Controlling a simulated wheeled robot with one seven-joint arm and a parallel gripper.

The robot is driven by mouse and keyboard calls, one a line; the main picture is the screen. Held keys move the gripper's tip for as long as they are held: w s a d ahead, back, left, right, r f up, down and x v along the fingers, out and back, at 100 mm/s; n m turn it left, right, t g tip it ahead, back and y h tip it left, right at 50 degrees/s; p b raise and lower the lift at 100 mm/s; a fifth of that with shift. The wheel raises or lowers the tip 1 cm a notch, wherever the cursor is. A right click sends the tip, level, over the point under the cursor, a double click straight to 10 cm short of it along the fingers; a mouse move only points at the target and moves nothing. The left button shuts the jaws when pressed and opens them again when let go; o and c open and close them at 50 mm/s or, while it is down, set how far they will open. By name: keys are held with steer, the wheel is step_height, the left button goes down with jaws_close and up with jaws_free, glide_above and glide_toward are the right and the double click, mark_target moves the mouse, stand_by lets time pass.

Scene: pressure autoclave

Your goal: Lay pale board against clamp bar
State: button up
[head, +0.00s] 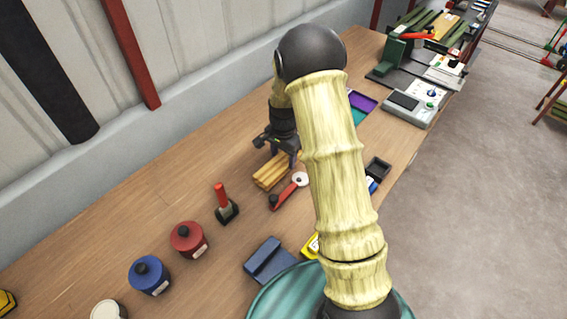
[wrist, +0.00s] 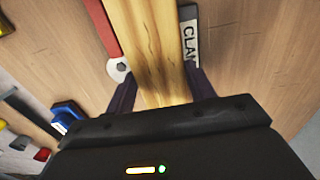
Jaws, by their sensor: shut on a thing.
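A pale yellow wooden board (head: 270,172) lies low over or on the wooden bench, near its middle. In the wrist view the board (wrist: 148,45) runs lengthwise away from me between my fingers. My gripper (head: 279,153) points down over the board's far end and is shut on it; the wrist view shows a dark finger on each side (wrist: 162,92). A grey bar with a white label reading "CLAM" (wrist: 189,35) lies close along the board's right side. Whether they touch is unclear. I cannot make out this bar in the head view.
A red handle with a white disc (head: 289,191) lies beside the board. A red-handled tool (head: 223,203), a red pot (head: 188,239), a blue pot (head: 149,275) and a blue block (head: 268,260) stand nearer. Bare bench lies left of the board, towards the wall.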

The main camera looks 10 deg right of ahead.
mark_target(284, 159)
steer(key=shift+f+p, duration=0.35)
steer(key=shift+f, duration=1.5)
steer(key=shift+s+f, duration=0.1)
steer(key=shift+f, duration=0.2)
